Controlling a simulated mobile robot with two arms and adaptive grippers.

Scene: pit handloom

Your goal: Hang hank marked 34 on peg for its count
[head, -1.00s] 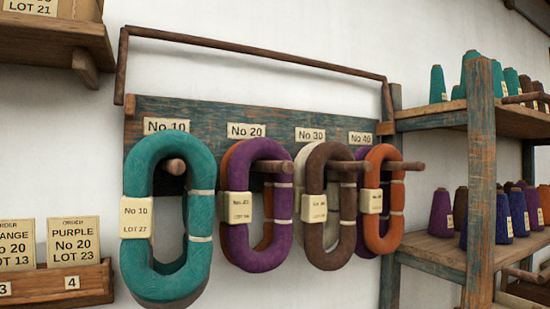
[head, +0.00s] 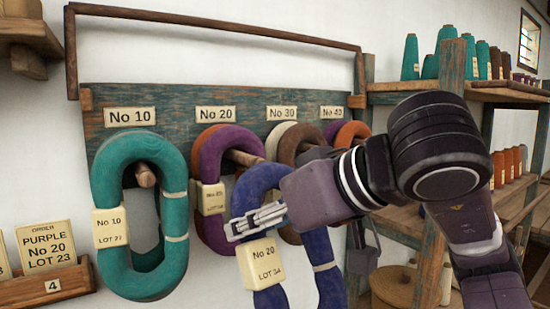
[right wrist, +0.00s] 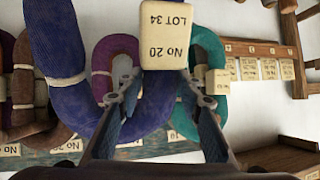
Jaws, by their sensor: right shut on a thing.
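My right gripper (head: 258,222) is shut on a blue hank (head: 328,262) tagged No 20, LOT 34, held up in front of the peg board (head: 185,108). The hank and its tag also show in the right wrist view (right wrist: 62,45), between the fingers (right wrist: 163,98). The No 20 plate (head: 215,113) is above a peg (head: 243,157) that carries a purple hank (head: 212,165) with an orange one behind. The held hank hangs in front and right of that peg, apart from it as far as I can tell. My left gripper is out of view.
A teal No 10 hank (head: 112,185) hangs on the left peg. Brown (head: 290,150) and orange (head: 352,132) hanks hang to the right, partly hidden by my arm. A rail (head: 210,27) runs above the board. Shelves with yarn cones (head: 410,58) stand at right.

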